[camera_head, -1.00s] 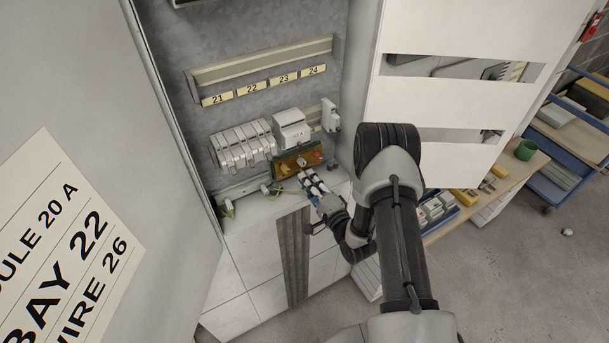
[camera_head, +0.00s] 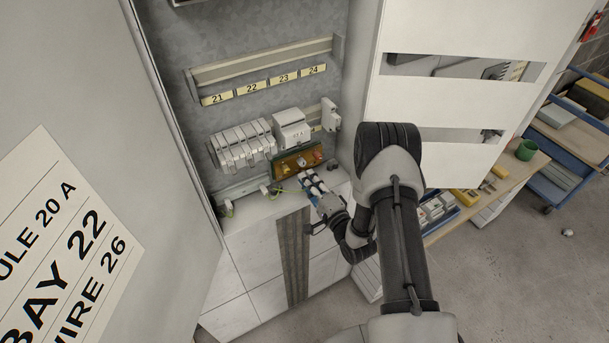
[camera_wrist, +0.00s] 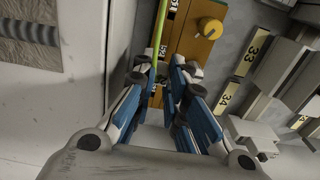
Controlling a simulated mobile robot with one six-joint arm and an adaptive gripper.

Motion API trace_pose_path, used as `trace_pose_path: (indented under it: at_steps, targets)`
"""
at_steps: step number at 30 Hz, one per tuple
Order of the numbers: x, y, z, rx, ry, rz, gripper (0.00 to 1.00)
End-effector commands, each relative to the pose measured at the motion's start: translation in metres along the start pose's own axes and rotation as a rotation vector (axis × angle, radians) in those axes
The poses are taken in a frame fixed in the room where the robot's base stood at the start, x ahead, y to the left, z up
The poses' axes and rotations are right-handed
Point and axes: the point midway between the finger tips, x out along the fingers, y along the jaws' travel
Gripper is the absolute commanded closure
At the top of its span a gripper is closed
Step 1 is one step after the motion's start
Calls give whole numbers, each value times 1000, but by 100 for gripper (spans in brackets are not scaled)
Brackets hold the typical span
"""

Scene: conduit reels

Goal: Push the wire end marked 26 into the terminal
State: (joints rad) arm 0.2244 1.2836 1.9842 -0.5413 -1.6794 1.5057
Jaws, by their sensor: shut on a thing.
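My gripper (camera_head: 310,181) is in front of the cabinet, at an orange-brown terminal board (camera_head: 284,168). In the wrist view, its blue-padded fingers (camera_wrist: 161,78) are closed in around a thin thing at the board's lower edge. A green-yellow wire (camera_wrist: 161,28) runs up from between the fingertips, beside the board (camera_wrist: 186,42). The fingers hide the gripped wire end and where it meets the terminal. I cannot read the number 26 on it. A yellow knob (camera_wrist: 210,28) sits on the board, with small black-and-white number labels along its left edge.
White modules (camera_head: 242,146) and a larger white module (camera_head: 292,130) sit on a rail above the board. Other short wire ends (camera_head: 229,209) lie on the ledge to the left. The open cabinet door (camera_head: 100,120) stands at the left, a white panel (camera_head: 445,28) at the right.

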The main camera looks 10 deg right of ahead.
Motion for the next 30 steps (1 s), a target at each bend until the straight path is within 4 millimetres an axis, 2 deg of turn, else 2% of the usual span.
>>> trace_pose_path:
  at_steps: [30]
  targets:
    - [8,0,0,-1,-1,0,100]
